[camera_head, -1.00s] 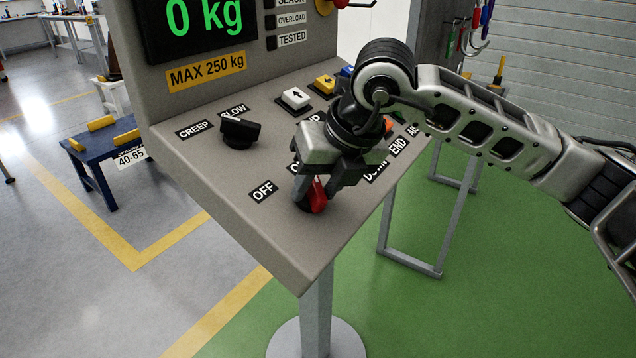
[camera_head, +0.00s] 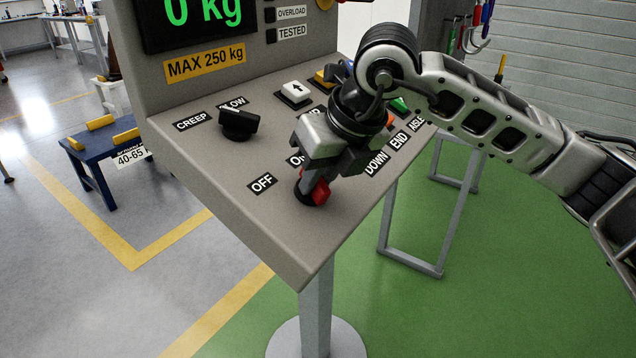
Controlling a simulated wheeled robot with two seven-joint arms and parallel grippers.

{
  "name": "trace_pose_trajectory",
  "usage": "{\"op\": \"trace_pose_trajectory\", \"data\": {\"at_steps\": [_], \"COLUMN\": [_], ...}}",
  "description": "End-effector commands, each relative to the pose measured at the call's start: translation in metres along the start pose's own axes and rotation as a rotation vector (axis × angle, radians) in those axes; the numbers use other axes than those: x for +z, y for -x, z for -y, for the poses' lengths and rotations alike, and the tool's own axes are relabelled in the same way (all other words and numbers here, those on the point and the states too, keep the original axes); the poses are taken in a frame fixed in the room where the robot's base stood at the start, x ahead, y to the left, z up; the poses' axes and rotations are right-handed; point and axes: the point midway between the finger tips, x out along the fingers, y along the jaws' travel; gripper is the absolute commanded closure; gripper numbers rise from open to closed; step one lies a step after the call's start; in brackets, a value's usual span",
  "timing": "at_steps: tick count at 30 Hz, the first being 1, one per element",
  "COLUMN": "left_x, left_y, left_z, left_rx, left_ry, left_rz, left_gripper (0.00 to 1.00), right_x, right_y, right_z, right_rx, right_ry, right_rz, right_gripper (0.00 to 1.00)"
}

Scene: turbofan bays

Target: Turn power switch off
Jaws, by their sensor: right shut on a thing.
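The red power switch (camera_head: 320,192) is a rotary knob on a black base near the front edge of the sloping grey control panel (camera_head: 225,190). An OFF label (camera_head: 262,183) lies to its left, and an ON label (camera_head: 296,160) above it is partly covered by my gripper. My right gripper (camera_head: 316,178) comes in from the right, points down at the switch and is shut on it. The fingers hide part of the knob. My left gripper is not in view.
A black CREEP/SLOW knob (camera_head: 239,123) sits to the upper left. A white arrow button (camera_head: 295,93) and a yellow button (camera_head: 325,77) are behind my gripper. The display (camera_head: 195,22) stands above. A blue bench (camera_head: 100,150) is at the left.

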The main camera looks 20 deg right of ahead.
Motion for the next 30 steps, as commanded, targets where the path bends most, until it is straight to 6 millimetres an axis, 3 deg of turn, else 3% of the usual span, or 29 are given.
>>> {"op": "trace_pose_trajectory", "data": {"at_steps": [30], "left_x": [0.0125], "left_y": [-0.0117], "left_z": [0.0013], "left_rx": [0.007], "left_ry": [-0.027], "left_rz": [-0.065], "left_gripper": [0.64], "right_x": [0.0008], "right_y": [-0.0001], "right_z": [0.0013], "right_rx": [0.038], "right_ry": [0.893], "right_rz": [0.002], "right_gripper": [1.0]}}
